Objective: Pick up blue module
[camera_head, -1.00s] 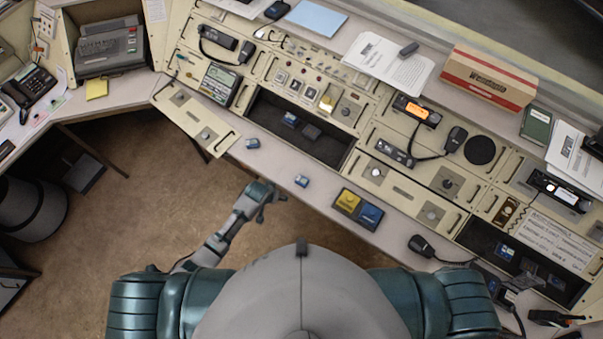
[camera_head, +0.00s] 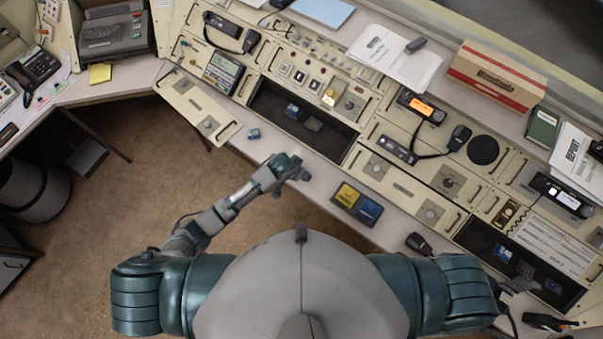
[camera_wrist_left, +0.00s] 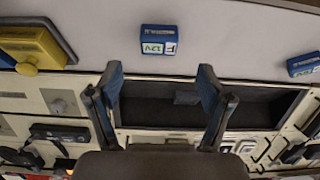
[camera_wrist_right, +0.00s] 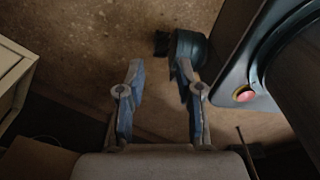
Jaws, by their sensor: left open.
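A blue module (camera_wrist_left: 158,40) with a pale label marked 12V lies on the light desk edge in the left wrist view, beyond and between my left fingertips. My left gripper (camera_wrist_left: 159,75) is open and empty, apart from that module. In the head view my left gripper (camera_head: 293,168) is over the desk's front edge and hides that module. A second blue module (camera_head: 254,133) lies farther left on the desk; it shows at the right edge of the left wrist view (camera_wrist_left: 303,64). My right gripper (camera_wrist_right: 160,75) is open and empty, with brown floor behind it.
A dark tray (camera_head: 335,199) with a yellow block (camera_head: 347,194) and a blue block (camera_head: 369,210) sits right of my left gripper. A dark recess (camera_head: 270,103) in the console holds small modules. A handset (camera_head: 419,243) lies farther right.

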